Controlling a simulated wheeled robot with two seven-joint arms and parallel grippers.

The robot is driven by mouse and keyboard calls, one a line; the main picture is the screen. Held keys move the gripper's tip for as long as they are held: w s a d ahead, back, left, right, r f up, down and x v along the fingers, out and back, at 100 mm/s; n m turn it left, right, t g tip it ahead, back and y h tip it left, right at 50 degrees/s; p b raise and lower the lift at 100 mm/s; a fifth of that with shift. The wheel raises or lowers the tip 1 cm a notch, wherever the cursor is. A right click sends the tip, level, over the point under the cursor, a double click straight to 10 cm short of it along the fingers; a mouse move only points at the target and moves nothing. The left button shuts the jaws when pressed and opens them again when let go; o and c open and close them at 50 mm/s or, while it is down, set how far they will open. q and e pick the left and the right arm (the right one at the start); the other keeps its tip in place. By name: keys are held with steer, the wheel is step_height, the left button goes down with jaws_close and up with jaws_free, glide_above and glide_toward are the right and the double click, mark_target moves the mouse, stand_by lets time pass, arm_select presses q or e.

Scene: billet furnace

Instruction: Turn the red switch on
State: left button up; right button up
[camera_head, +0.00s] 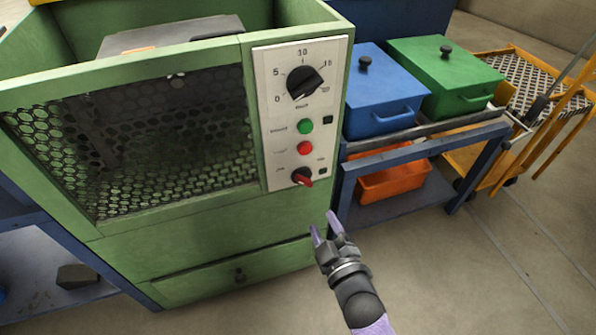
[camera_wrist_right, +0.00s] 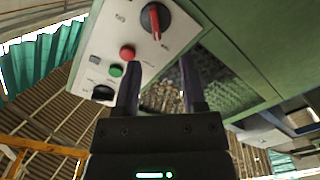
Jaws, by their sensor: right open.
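The red switch (camera_head: 302,178) is a red handle on a black round base, low on the white control panel (camera_head: 277,150) of the green furnace. Its handle tilts down to the right in the head view. In the right wrist view the red switch (camera_wrist_right: 154,20) is near the top, beyond the fingertips. My right gripper (camera_head: 322,229) is open and empty, in front of the furnace and below the switch, apart from it. It also shows in the right wrist view (camera_wrist_right: 158,75). My left gripper is not in view.
Above the switch are a red button (camera_head: 305,148), a green button (camera_head: 306,126) and a black dial (camera_head: 304,83). A blue box (camera_head: 378,95) and green box (camera_head: 445,75) stand on a table to the right, above an orange bin (camera_head: 393,180). Floor at lower right is clear.

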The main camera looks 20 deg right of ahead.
mark_target(306, 185)
steer(key=w+b, duration=0.2)
steer(key=w, duration=0.2)
steer(key=w+b, duration=0.2)
steer(key=w, duration=0.3)
steer(key=shift+w+a+r, duration=0.15)
steer(key=shift+r, duration=0.05)
steer(key=shift+w+r, duration=0.1)
steer(key=shift+w, duration=0.15)
steer(key=shift+r, duration=0.1)
jaws_close()
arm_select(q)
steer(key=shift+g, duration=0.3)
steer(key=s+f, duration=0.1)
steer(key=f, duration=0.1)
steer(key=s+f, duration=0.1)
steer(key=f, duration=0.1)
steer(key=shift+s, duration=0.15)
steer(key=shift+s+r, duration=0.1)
